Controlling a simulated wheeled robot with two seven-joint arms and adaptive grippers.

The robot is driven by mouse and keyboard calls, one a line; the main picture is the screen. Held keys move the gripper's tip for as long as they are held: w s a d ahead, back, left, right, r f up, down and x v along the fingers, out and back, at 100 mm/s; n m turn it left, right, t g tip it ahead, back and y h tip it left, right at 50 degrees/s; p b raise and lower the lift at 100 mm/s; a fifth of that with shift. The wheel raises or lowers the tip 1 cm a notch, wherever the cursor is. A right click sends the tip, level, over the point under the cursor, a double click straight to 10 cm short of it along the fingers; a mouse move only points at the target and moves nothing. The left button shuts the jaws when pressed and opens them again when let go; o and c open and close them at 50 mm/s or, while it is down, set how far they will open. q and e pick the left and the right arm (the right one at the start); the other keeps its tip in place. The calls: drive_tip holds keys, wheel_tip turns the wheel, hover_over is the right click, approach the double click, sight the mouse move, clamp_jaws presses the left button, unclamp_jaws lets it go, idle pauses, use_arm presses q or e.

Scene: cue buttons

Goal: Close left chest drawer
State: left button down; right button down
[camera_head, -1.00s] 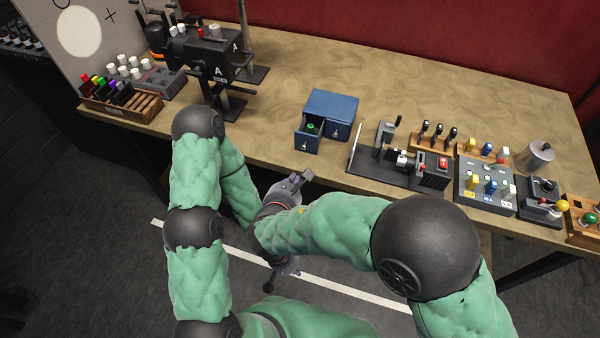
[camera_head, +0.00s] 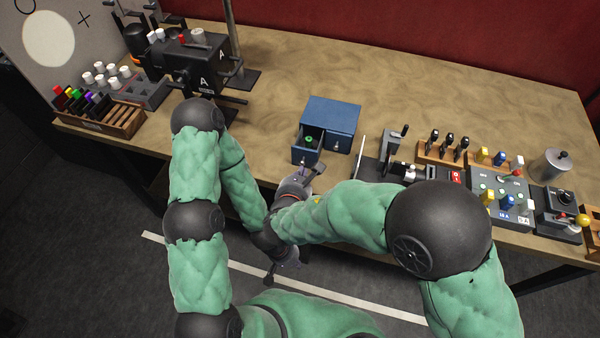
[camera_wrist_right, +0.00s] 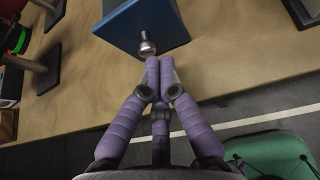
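A small blue chest (camera_head: 333,110) stands near the table's front edge. Its left drawer (camera_head: 299,155) is pulled out, with a small green item (camera_head: 309,139) inside. The right drawer (camera_head: 340,144) is flush with the chest. My right gripper (camera_head: 318,169) is just in front of the left drawer.
A black lever fixture (camera_head: 385,172) and a grey button panel (camera_head: 500,200) stand right of the chest. A black machine marked A (camera_head: 192,65) and a wooden rack (camera_head: 115,120) are at left. The table (camera_head: 400,90) behind the chest is clear.

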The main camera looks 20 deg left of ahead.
sight(308, 155)
drive_tip(key=w+b, duration=0.2)
drive_tip(key=w, duration=0.6)
drive_tip(key=shift+w+d+f, duration=0.1)
drive_tip(key=shift+w+d, duration=0.05)
drive_tip(key=shift+w, duration=0.25)
drive_tip(key=shift+r, duration=0.2)
